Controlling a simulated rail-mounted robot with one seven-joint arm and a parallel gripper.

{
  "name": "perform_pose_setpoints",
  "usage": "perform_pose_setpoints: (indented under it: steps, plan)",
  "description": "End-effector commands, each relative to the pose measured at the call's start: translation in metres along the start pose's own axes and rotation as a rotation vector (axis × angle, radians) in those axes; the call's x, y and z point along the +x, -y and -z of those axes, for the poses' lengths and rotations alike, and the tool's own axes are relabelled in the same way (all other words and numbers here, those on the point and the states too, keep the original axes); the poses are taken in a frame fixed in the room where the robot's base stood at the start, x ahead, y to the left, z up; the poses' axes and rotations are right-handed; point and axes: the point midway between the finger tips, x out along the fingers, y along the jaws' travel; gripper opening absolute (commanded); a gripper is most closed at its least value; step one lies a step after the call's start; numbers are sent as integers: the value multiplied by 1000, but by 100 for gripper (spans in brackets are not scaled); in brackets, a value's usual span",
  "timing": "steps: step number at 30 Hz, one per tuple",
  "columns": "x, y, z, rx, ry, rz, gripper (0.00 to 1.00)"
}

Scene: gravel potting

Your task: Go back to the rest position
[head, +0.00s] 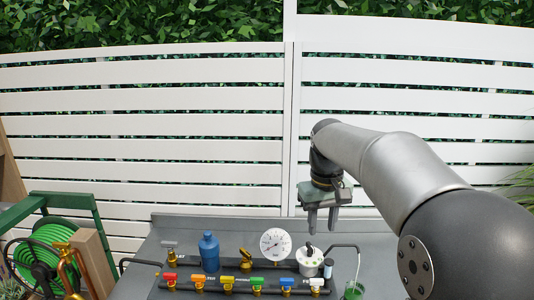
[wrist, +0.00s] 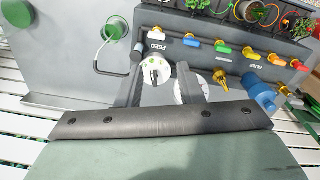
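My gripper (head: 322,230) hangs above the back of the grey bench, to the right of the round white gauge, with its fingers pointing down. In the wrist view my gripper (wrist: 160,68) shows two fingers apart with nothing held between them. Beyond the fingertips are a white round unit with a dark knob (wrist: 155,72) and the white gauge (wrist: 188,90), which is partly hidden by a finger.
The grey bench (head: 375,245) carries a manifold with several coloured valve handles (head: 257,281), a blue bottle (head: 209,252), a gauge (head: 275,245) and a green cup (head: 354,290). A green hose reel (head: 55,240) stands left. A white fence (head: 150,145) closes the back.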

Motion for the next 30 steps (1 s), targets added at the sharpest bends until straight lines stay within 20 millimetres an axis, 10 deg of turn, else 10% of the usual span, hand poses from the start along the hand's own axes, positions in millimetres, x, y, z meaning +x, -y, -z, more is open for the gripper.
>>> perform_pose_setpoints:
  steps: [6,13,30]
  plan:
    - [48,26,-125,93,-22,-1,34]
    - [108,46,-226,172,-38,11,34]
    - [128,52,-255,195,-42,17,34]
